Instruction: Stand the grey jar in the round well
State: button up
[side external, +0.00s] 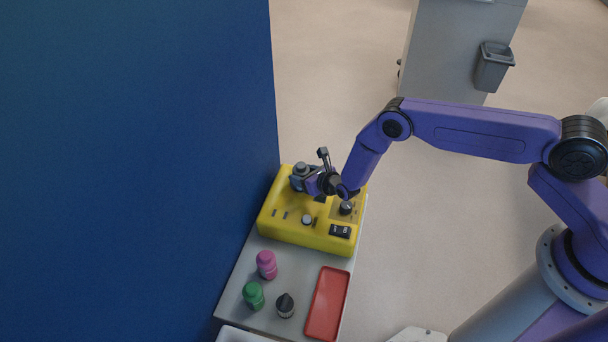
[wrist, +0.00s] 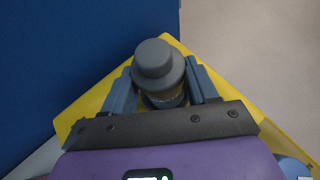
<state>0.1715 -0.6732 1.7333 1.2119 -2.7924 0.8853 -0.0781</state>
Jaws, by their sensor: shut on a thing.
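The grey jar (side external: 299,171) is upright at the far left corner of the yellow box (side external: 292,234). My gripper (side external: 303,181) is shut on it from the side. In the wrist view the jar (wrist: 158,62) stands between the two blue-grey fingers of my gripper (wrist: 160,88), with its round cap towards the camera. A dark rounded area shows just under the jar, but I cannot tell whether it is the well or the jar's lower part. I make out no round well clearly, and I cannot tell whether the jar's base touches the box.
The box top carries a dark knob (side external: 346,208), a pale round button (side external: 307,220) and a black switch (side external: 340,231). Nearer on the grey bench stand a pink bottle (side external: 266,265), a green bottle (side external: 253,296), a dark bottle (side external: 285,306) and a red tray (side external: 327,304). A blue wall (side external: 140,150) rises close on the left.

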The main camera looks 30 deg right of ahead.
jog(key=shift+f, duration=0.55)
jog(key=o, duration=0.8)
jog(key=shift+v, duration=5.5)
